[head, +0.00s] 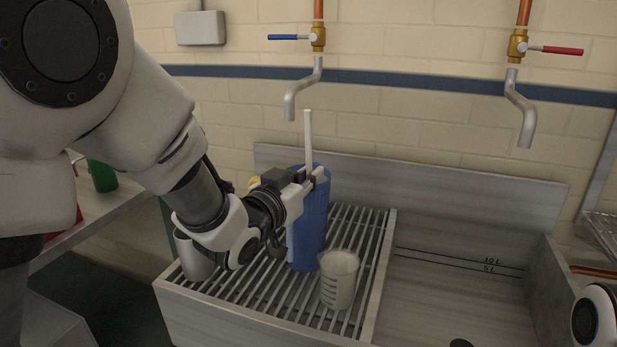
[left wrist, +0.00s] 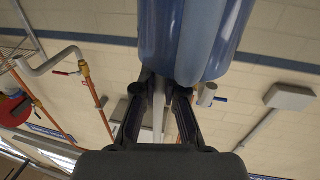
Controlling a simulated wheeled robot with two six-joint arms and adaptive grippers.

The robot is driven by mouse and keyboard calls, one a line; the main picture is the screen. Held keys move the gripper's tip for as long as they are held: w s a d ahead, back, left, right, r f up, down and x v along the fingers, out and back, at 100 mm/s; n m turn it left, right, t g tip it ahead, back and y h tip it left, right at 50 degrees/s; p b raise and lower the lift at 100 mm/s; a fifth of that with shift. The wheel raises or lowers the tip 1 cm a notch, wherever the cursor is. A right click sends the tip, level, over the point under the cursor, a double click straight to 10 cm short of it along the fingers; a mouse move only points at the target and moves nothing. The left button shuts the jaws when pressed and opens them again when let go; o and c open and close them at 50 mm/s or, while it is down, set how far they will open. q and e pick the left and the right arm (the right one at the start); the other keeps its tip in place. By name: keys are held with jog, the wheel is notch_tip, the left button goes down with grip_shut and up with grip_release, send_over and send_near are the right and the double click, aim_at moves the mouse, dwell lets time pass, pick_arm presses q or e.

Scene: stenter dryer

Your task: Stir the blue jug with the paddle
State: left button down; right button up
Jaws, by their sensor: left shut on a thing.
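The tall blue jug (head: 314,232) stands upright on the slatted rack; its side also fills the top middle of the left wrist view (left wrist: 190,40). The paddle (head: 308,135) shows as a thin white shaft, nearly upright, rising above the jug's mouth. Its lower end is hidden, apparently inside the jug. My left gripper (head: 316,177) is at the jug's rim, shut on the paddle shaft. In the left wrist view, the pale shaft shows between the two dark fingers (left wrist: 163,88). My right gripper is out of view.
A translucent measuring beaker (head: 339,282) stands on the rack (head: 388,250), right of and in front of the jug. A metal vessel (head: 194,258) stands at the rack's left. The sink basin (head: 450,300) at right looks empty. Blue-lever (head: 290,37) and red-lever (head: 555,49) taps hang above.

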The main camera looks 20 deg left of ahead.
aim_at(306, 108)
pick_arm(q)
jog(key=r+p, duration=0.3)
jog(key=r, duration=0.1)
jog(key=r+p, duration=0.4)
jog(key=r, duration=0.1)
jog(key=s+r+p, duration=0.1)
jog(key=r+p, duration=0.2)
jog(key=r, duration=0.2)
jog(key=shift+a+r, duration=0.1)
jog(key=shift+a, duration=0.05)
